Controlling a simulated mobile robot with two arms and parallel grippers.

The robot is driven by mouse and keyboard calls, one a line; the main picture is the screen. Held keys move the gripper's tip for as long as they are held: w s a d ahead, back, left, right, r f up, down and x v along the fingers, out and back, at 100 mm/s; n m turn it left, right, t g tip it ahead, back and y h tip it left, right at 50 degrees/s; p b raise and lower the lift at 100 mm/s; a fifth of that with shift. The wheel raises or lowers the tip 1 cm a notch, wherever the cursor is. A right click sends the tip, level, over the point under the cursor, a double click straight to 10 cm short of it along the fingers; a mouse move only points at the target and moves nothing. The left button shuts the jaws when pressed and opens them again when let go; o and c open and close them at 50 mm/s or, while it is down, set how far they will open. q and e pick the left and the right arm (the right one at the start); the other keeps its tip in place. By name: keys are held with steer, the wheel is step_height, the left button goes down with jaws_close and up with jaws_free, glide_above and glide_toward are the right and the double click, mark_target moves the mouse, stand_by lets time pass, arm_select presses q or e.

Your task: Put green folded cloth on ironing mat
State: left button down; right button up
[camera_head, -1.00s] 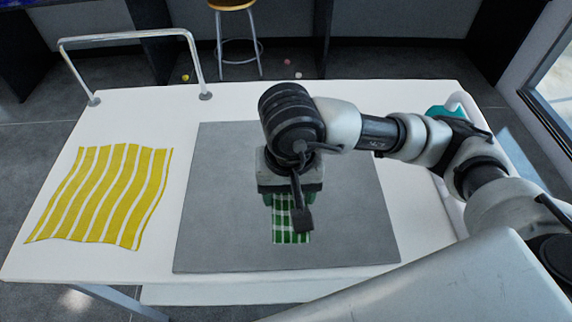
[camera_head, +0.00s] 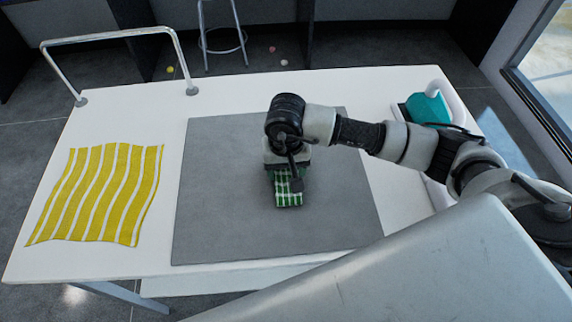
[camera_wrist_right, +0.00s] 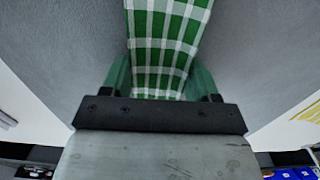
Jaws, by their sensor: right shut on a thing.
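The green and white checked folded cloth (camera_head: 288,191) shows below my right gripper (camera_head: 286,172) in the head view, over the middle of the grey ironing mat (camera_head: 225,225). In the right wrist view the cloth (camera_wrist_right: 165,40) runs between the two green fingers of my right gripper (camera_wrist_right: 158,80), which is shut on it. The gripper body hides part of the cloth in the head view. I cannot tell whether the cloth's lower end touches the mat. My left gripper is not in view.
A yellow and white striped cloth (camera_head: 100,195) lies on the white table (camera_head: 130,110) left of the mat. A metal rail (camera_head: 115,38) stands at the table's back left. A teal object (camera_head: 428,108) is at the right end. Much of the mat is clear.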

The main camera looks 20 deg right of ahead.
steer(key=shift+f, duration=0.15)
steer(key=o, duration=0.9)
steer(key=shift+r, duration=0.25)
steer(key=shift+w+r, duration=0.1)
steer(key=shift+r, duration=0.2)
step_height(320, 180, up, 11)
steer(key=b, duration=0.2)
steer(key=shift+r, duration=0.15)
